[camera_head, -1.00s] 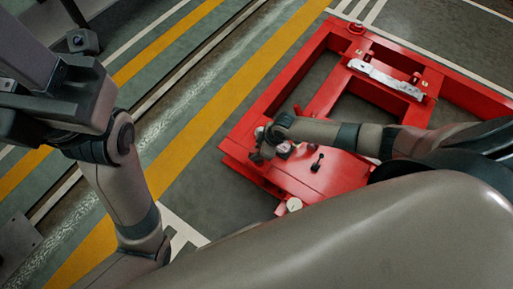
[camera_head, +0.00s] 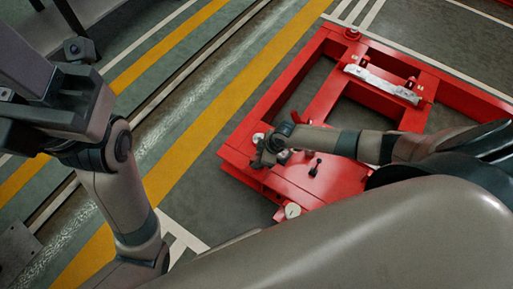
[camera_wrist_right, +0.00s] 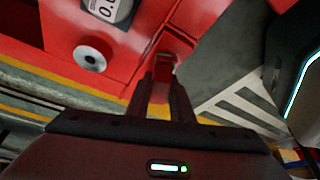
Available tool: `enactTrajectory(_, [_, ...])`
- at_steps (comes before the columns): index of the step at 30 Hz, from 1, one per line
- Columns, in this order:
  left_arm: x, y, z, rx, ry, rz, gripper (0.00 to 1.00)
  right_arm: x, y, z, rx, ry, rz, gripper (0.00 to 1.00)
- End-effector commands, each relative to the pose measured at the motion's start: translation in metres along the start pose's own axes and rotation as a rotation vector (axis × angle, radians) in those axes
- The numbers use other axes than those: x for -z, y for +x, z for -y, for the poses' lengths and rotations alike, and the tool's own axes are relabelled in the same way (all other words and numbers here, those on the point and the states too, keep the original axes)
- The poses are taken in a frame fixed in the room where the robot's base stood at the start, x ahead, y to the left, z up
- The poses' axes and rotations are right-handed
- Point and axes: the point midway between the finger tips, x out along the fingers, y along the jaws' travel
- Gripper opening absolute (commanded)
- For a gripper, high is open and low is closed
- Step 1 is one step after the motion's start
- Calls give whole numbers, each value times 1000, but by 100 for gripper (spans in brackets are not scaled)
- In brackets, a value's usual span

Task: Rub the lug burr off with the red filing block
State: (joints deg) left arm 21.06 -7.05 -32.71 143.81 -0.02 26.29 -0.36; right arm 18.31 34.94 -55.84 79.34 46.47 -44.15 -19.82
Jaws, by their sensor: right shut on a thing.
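My right gripper (camera_head: 266,156) is low over the near left end of the red steel frame (camera_head: 335,180). In the right wrist view its two dark fingers (camera_wrist_right: 163,88) are closed on a small red piece (camera_wrist_right: 165,66), which I take for the filing block. The piece sits against or just in front of a red upright part of the frame (camera_wrist_right: 180,38); I cannot tell whether they touch. No burr can be made out on any lug. My left arm (camera_head: 118,205) is raised at the left; its fingers cannot be made out.
A dark lever (camera_head: 315,165) stands on the red plate. A silver bar (camera_head: 383,84) lies farther back.

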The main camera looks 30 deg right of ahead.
Motion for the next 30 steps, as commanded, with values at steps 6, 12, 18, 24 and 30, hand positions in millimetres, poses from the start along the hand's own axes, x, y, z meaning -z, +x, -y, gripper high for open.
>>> enactTrajectory(6, [-1,5,0,0,0,0,46,-5,-4,2,0,0,3,2])
enactTrajectory(12, [-2,8,1,0,0,0,46,-9,-6,4,0,0,1,2])
enactTrajectory(18, [-2,8,1,0,0,0,46,-8,-5,4,-1,0,0,2])
enactTrajectory(24, [-2,8,1,0,0,0,46,-10,-6,4,-1,0,0,2])
enactTrajectory(30, [-2,11,1,0,0,0,46,-16,-7,6,-1,0,0,2])
